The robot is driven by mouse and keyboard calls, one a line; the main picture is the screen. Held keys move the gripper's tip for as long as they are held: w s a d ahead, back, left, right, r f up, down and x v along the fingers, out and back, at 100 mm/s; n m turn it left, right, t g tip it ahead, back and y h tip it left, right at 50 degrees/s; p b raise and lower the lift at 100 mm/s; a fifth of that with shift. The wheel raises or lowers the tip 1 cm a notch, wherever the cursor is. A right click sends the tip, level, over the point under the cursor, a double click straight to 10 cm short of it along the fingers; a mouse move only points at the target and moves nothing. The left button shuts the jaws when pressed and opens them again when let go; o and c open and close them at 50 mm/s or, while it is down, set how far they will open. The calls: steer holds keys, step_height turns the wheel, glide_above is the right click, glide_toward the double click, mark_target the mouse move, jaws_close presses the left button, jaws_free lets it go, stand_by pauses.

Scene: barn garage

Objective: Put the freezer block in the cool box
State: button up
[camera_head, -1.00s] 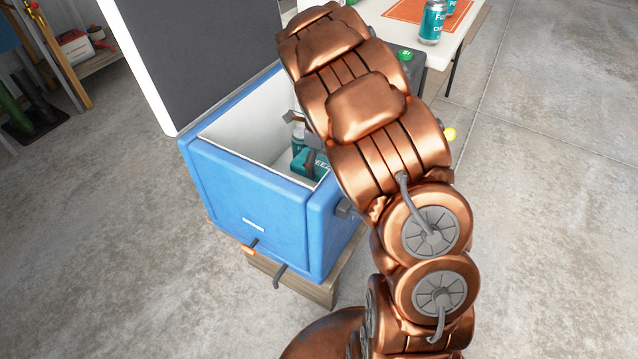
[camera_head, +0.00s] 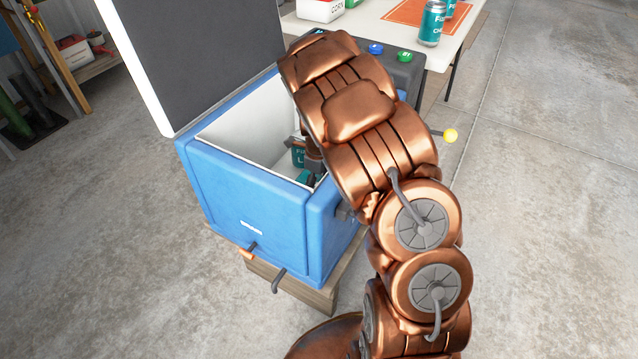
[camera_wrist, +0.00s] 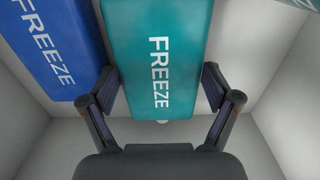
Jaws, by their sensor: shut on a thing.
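The blue cool box (camera_head: 247,215) stands with its dark-lined lid (camera_head: 205,55) raised. My gripper (camera_wrist: 160,88) is down inside it, with a finger on each side of a teal freezer block (camera_wrist: 158,55) marked FREEZE, shut on it. In the head view only a small teal bit of the block shows behind the front wall, beside my arm. A blue block (camera_wrist: 55,45), also marked FREEZE, lies to the left in the wrist view. I cannot tell whether the held block touches the box floor.
The box stands on a wooden support (camera_head: 300,285). A white table (camera_head: 370,22) behind holds cans (camera_head: 432,22) and an orange mat (camera_head: 405,10).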

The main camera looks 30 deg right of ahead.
steer(key=shift+f, duration=0.1)
steer(key=o, duration=1.4)
step_height(320, 180, up, 12)
steer(key=p, duration=0.2)
steer(key=shift+p, duration=0.4)
steer(key=shift+r, duration=0.2)
